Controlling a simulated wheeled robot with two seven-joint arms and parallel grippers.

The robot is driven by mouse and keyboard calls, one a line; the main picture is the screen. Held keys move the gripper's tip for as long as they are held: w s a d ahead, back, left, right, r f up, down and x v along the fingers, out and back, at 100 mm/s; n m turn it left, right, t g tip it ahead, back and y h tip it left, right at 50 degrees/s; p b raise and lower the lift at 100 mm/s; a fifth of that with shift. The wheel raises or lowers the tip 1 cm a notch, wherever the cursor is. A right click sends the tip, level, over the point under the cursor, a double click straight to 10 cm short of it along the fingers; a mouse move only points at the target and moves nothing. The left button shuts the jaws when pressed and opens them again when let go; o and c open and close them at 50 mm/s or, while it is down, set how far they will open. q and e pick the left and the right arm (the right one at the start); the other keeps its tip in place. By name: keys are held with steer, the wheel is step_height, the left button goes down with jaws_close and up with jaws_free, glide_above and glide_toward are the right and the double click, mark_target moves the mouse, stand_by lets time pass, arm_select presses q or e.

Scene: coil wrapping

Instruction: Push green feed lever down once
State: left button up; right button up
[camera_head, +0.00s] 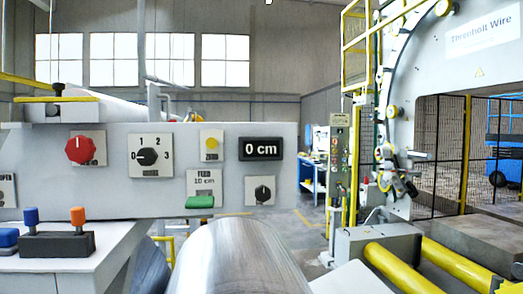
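The green feed lever (200,202) sticks out of the white control panel (110,190), below a plate marked "FEED 10 cm" (200,183). The display (261,148) at the panel's upper right reads "0 cm". Neither of my grippers is in view.
The panel also carries a red knob (81,150), a dial marked 0 to 3 (149,156), a yellow "ZERO" button (211,143) and a small black knob (263,190). A metal coil (238,262) lies in front. A black box with blue and orange levers (58,244) sits at the left. Yellow rollers (400,268) are at the right.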

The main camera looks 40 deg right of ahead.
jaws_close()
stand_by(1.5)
